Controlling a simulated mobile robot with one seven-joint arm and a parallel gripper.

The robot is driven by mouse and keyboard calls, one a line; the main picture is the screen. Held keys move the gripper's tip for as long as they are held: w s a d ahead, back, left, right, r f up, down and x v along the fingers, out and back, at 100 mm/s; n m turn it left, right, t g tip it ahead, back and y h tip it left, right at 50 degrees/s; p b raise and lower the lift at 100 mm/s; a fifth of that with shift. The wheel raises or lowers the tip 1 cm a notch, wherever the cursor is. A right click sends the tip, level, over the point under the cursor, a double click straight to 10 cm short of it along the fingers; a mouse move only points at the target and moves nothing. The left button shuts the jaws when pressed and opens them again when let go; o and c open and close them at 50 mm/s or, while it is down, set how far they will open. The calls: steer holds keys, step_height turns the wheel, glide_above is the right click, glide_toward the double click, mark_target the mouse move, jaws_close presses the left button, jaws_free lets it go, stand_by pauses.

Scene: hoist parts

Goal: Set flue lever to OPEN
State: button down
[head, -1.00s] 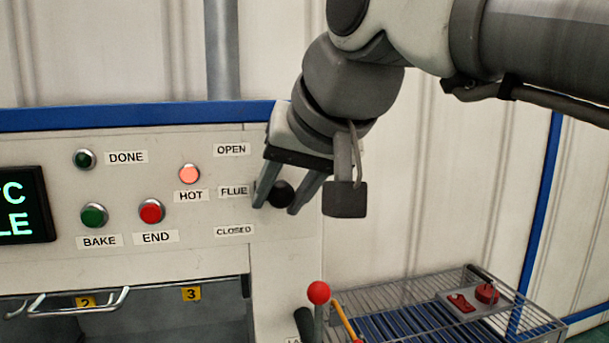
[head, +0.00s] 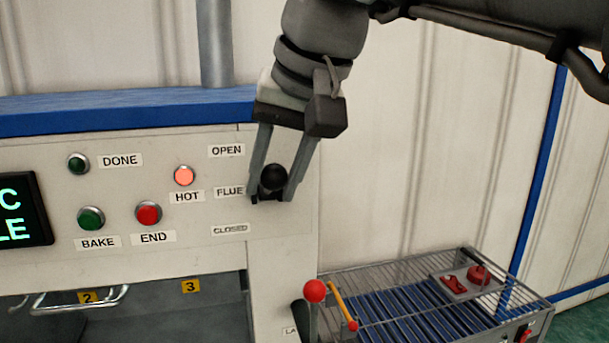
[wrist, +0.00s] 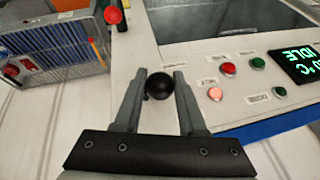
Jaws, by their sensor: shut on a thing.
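The flue lever's black ball knob (head: 272,178) stands out from the cream control panel, right of the FLUE label (head: 229,192). It sits slightly above that label's level and below the OPEN label (head: 226,151). The CLOSED label (head: 230,229) is lower down. My gripper (head: 271,194) reaches down from above with one finger on each side of the knob, shut on it. In the wrist view the knob (wrist: 159,86) lies between the fingers of my gripper (wrist: 162,73). The lever's shaft is hidden behind the knob.
Lit HOT lamp (head: 184,175), green BAKE button (head: 91,217) and red END button (head: 148,213) are left of the lever. A red-knobbed lever (head: 315,291) stands below, beside a wire-caged roller conveyor (head: 400,305). The wall right of the panel is clear.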

steer(key=shift+c, duration=2.4)
jaws_free()
steer(key=shift+r, duration=0.15)
steer(key=v, duration=1.7)
steer(key=shift+s, duration=0.15)
steer(key=w+d+f+m+t+h+b, duration=0.15)
steer(key=d+f, duration=0.25)
steer(key=f, duration=0.7)
steer(key=w+d+f+b, duration=0.1)
steer(key=d+f+b, duration=0.2)
steer(key=f, duration=0.8)
steer(key=s+d+f+h+b, duration=0.1)
steer(key=s+d+f, duration=0.1)
steer(key=f, duration=1)
steer(key=s+d+f+h+b, duration=0.1)
steer(key=s+d+f+b, duration=0.1)
steer(key=f, duration=1)
steer(key=shift+s+d, duration=0.85)
steer(key=shift+d, duration=0.35)
